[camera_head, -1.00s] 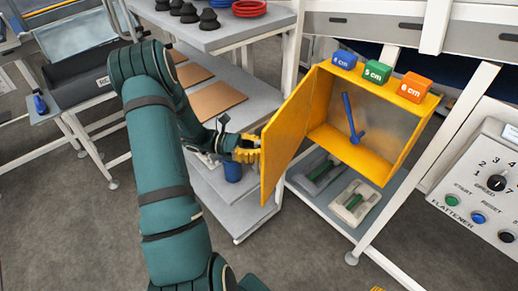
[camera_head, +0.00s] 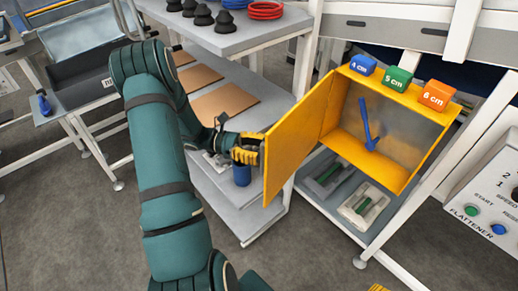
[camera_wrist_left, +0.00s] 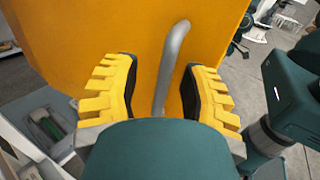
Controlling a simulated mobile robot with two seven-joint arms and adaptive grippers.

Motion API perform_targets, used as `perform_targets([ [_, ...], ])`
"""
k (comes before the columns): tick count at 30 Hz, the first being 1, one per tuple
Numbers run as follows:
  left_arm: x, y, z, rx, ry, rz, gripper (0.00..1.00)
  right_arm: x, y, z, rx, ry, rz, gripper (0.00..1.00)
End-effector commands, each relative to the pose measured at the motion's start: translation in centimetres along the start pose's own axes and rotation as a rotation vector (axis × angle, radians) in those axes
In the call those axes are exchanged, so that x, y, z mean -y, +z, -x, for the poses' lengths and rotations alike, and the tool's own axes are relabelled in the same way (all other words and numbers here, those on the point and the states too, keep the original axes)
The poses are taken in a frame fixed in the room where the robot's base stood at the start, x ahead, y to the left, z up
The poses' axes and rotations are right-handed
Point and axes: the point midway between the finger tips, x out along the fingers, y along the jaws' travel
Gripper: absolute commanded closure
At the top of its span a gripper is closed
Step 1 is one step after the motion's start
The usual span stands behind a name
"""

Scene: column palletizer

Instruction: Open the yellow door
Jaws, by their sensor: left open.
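The yellow door (camera_head: 298,135) stands swung open to the left of its yellow cabinet (camera_head: 425,108), and the inside shows. My left gripper (camera_head: 246,150) is at the outer face of the door, near its free edge. In the left wrist view the open fingers (camera_wrist_left: 160,92) stand on both sides of a grey bar handle (camera_wrist_left: 172,62) on the door (camera_wrist_left: 100,25). Gaps show between the handle and both fingers. A small yellow ridged piece at the bottom edge of the head view looks like my right gripper (camera_head: 378,288); its jaws cannot be made out.
Blue (camera_head: 362,64), green (camera_head: 397,79) and orange (camera_head: 438,95) blocks sit on the cabinet. A blue tool (camera_head: 367,125) is inside. Left of the door, a grey shelf unit (camera_head: 215,40) stands close to my arm. A control panel (camera_head: 490,200) is at right.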

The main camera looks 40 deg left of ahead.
Motion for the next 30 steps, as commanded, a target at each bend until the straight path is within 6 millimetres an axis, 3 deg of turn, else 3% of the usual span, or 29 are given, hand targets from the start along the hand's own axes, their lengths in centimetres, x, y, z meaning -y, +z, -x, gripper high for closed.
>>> perform_targets([
  [15,0.2,0.1,9.2,-0.005,0.002,-0.001,0.57,0.0,0.0,0.0,0.000,0.000,-0.001,0.28],
  [21,0.3,0.2,10.8,-0.004,0.000,0.000,0.57,0.0,0.0,0.0,0.000,0.000,-0.001,0.28],
  [30,0.3,0.2,11.1,-0.004,-0.001,0.000,0.57,0.0,0.0,0.0,0.000,0.000,-0.001,0.28],
])
